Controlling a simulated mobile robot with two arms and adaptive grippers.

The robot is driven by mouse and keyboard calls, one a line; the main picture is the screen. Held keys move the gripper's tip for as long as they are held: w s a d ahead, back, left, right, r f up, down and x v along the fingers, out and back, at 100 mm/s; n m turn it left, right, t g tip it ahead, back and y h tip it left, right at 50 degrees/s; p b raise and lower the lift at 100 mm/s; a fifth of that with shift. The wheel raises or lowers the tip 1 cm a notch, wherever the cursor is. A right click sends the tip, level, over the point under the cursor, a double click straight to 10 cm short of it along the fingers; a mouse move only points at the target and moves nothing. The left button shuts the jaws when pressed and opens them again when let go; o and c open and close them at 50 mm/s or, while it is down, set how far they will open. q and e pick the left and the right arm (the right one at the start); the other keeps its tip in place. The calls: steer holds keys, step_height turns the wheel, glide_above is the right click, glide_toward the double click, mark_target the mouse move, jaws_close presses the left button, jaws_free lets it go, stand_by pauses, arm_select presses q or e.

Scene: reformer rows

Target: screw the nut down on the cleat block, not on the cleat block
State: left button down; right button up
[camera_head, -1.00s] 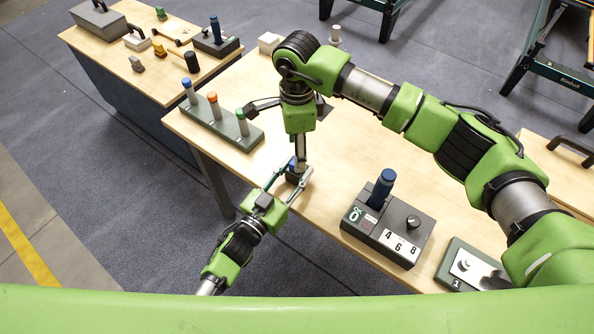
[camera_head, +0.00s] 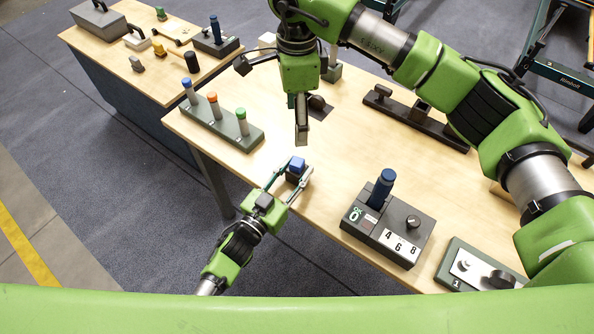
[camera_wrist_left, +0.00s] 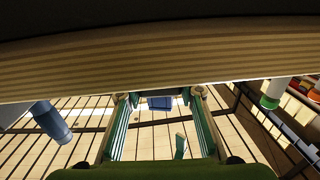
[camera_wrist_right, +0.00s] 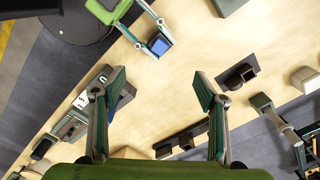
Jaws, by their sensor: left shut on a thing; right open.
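My left gripper (camera_head: 291,180) is shut on a small blue piece (camera_head: 297,165) with a dark lower part, near the table's front left edge. The blue piece also shows between the left fingers in the right wrist view (camera_wrist_right: 159,45). I cannot tell whether it is the nut or part of a block. My right gripper (camera_wrist_right: 152,92) is open and empty, above the table behind the left gripper. A long dark block with knobs (camera_head: 415,118) lies at the back right. A smaller dark block (camera_wrist_right: 238,75) lies near it. I cannot tell which is the cleat block.
A grey rack (camera_head: 225,122) with blue, orange and green-topped pegs stands left. A dark box (camera_head: 390,232) with a blue handle and number tiles is at the front right, beside a grey plate unit (camera_head: 475,265). The table middle is clear.

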stand_by(0.3)
arm_select(q)
steer(key=c, duration=1.3)
jaws_free()
steer(key=shift+s, duration=0.1)
steer(key=v, duration=1.2)
